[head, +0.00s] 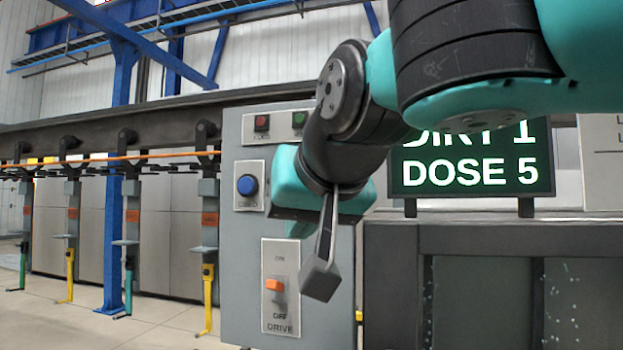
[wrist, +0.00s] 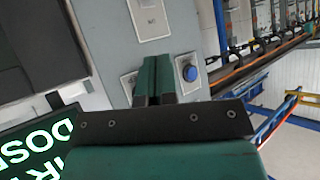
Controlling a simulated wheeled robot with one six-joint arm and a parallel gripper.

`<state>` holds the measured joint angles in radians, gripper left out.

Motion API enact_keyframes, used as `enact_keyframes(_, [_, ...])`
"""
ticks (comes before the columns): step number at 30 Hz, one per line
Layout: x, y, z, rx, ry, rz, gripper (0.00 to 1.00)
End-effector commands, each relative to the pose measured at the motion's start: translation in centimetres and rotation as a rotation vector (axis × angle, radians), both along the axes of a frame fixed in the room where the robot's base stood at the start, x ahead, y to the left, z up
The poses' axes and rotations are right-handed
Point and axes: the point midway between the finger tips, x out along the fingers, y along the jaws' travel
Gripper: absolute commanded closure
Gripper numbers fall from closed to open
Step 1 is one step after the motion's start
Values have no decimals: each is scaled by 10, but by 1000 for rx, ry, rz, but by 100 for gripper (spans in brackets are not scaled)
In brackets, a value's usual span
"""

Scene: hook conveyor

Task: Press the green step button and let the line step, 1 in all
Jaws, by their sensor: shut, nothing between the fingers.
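A grey control box (head: 235,240) stands in the middle of the head view. A small green button (head: 299,119) is near its top, partly hidden behind my arm, and its label cannot be read. A red button (head: 262,123) is to its left. A blue round button (head: 247,185) is below and also shows in the wrist view (wrist: 190,72). My gripper (head: 320,280) is shut and empty, in front of the box and right of the drive switch (head: 275,286). In the wrist view my gripper (wrist: 156,62) points at the box face; the green button is not clearly visible there.
An overhead conveyor (head: 100,130) runs along the left, with several hangers and coloured hooks. A display (head: 470,172) reads "DIRT 1, DOSE 5", its top line partly covered by my arm. A dark-framed booth (head: 490,240) stands at the right. Open floor lies at lower left.

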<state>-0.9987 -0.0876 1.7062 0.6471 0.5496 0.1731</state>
Motion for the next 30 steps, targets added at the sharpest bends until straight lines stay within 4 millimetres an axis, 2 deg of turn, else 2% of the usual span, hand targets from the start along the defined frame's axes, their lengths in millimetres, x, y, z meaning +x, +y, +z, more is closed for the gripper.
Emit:
enact_keyframes(1, [-4,8,17,35,-23,-16,100])
enact_keyframes(3, [-6,13,32,72,-45,-44,100])
enact_keyframes(6, [-8,15,42,100,-59,-67,100])
enact_keyframes(20, [-3,12,44,106,-62,-77,100])
enact_keyframes(30, [37,-3,43,105,-61,-80,100])
